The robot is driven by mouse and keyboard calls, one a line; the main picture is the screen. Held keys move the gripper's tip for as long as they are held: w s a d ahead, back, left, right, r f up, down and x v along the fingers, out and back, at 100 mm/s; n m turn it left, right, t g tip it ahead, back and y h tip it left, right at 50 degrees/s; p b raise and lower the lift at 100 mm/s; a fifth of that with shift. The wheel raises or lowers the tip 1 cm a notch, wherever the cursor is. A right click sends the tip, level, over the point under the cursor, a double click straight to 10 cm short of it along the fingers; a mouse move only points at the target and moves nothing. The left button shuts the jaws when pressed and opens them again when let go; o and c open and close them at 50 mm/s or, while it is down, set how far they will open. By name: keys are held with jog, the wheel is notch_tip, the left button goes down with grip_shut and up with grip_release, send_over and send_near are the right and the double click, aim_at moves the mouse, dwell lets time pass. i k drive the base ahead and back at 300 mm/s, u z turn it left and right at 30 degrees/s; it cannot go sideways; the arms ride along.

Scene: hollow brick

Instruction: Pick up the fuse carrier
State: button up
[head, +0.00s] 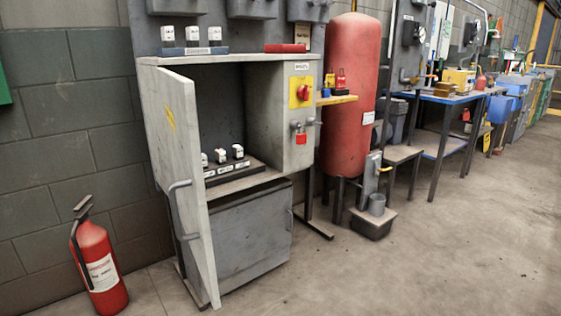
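Small white-and-black blocks that look like fuse carriers show in two places in the head view. Three stand in a row on a dark labelled base inside the open grey cabinet (268,187): a left one (204,159), a middle one (221,155) and a right one (238,151). Three more stand in a row on a dark strip on the cabinet's top: a left one (168,33), a middle one (192,33) and a right one (215,33). I cannot tell which one the task means. My gripper is not in view.
The cabinet door (185,190) stands open towards me, with a handle. A red rotary switch (303,92) and red padlock (301,138) are on the cabinet's right. A fire extinguisher (98,265) stands left, a red tank (350,95) right. The floor (440,250) at right is clear.

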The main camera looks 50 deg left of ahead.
aim_at(220, 155)
jog(key=u, duration=0.05)
jog(key=i, duration=0.9)
jog(key=u, duration=0.45)
jog(key=i, duration=1.75)
jog(key=u, duration=1.45)
jog(key=i, duration=0.9)
jog(key=u, duration=1.05)
